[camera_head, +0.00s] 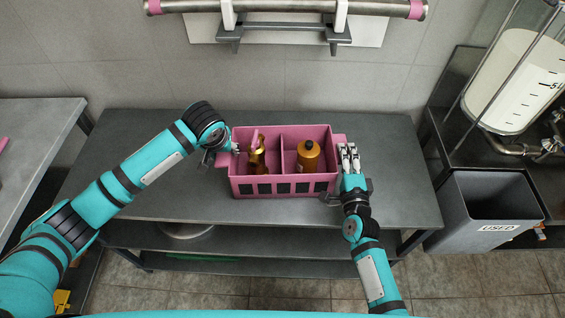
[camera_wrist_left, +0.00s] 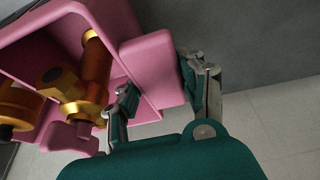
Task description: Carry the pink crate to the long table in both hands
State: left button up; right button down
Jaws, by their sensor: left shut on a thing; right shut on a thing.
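The pink crate (camera_head: 283,184) is on or just above a grey table (camera_head: 130,150); I cannot tell if it touches. Its left compartment holds a brass fitting (camera_head: 257,158) and its right one an amber bottle (camera_head: 308,156). My left gripper (camera_head: 232,149) is shut on the crate's left end. In the left wrist view its fingers (camera_wrist_left: 160,95) are on either side of the pink end piece (camera_wrist_left: 152,68), beside gold-coloured parts (camera_wrist_left: 80,85). My right gripper (camera_head: 347,158) is shut on the crate's right end.
A grey bin labelled USED (camera_head: 488,215) stands right of the table. A tank with white liquid (camera_head: 510,85) is at the right. Another grey table (camera_head: 30,140) is at the left. A metal rail (camera_head: 290,6) runs along the wall. The table top is clear beside the crate.

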pick_arm(q)
grip_shut()
jog(key=shift+r, duration=0.15)
pick_arm(e)
jog(key=shift+r, duration=0.1)
